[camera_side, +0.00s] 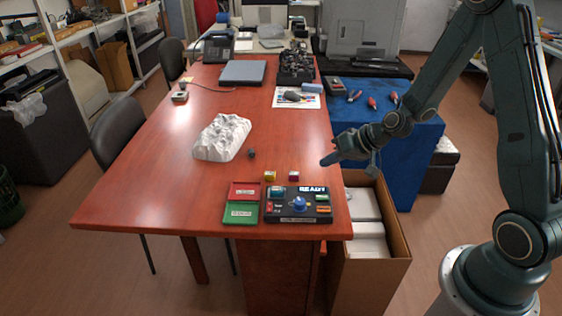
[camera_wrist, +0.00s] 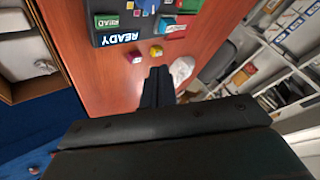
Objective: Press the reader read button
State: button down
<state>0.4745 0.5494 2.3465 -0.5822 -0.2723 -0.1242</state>
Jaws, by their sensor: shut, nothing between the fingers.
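The reader (camera_side: 284,216) is a black box near the front edge of the red-brown table, with a lit READY display (camera_side: 313,189), a blue knob (camera_side: 299,204) and several coloured buttons. In the wrist view the reader (camera_wrist: 134,26) is at the top, cut off by the frame edge. A green patch marked READ (camera_wrist: 107,21) shows beside its display; this seems to be the read button. My gripper (camera_side: 324,162) is shut and empty, above the table's right edge, behind and apart from the reader. Its fingertips also show in the wrist view (camera_wrist: 158,72).
A yellow cartridge (camera_side: 270,175) and a red-pink one (camera_side: 293,176) stand behind the reader. A red tray (camera_side: 244,190) and green tray (camera_side: 241,212) lie left of it. A white lumpy object (camera_side: 222,138) is farther back. An open cardboard box (camera_side: 398,243) stands right of the table.

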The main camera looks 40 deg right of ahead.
aim_at(326, 198)
jog(key=shift+w+d+f+m, duration=0.15)
jog(key=shift+d+f, duration=0.1)
jog(key=shift+f, duration=0.25)
jog(key=shift+w+d+f+m, duration=0.15)
jog(key=shift+d+f, duration=0.1)
jog(key=shift+f, duration=0.25)
jog(key=shift+s+f, duration=0.1)
jog(key=shift+f, duration=4.25)
jog(key=shift+f, duration=0.2)
jog(key=shift+f, duration=0.25)
jog(key=shift+f, duration=0.45)
jog(key=shift+r, duration=0.9)
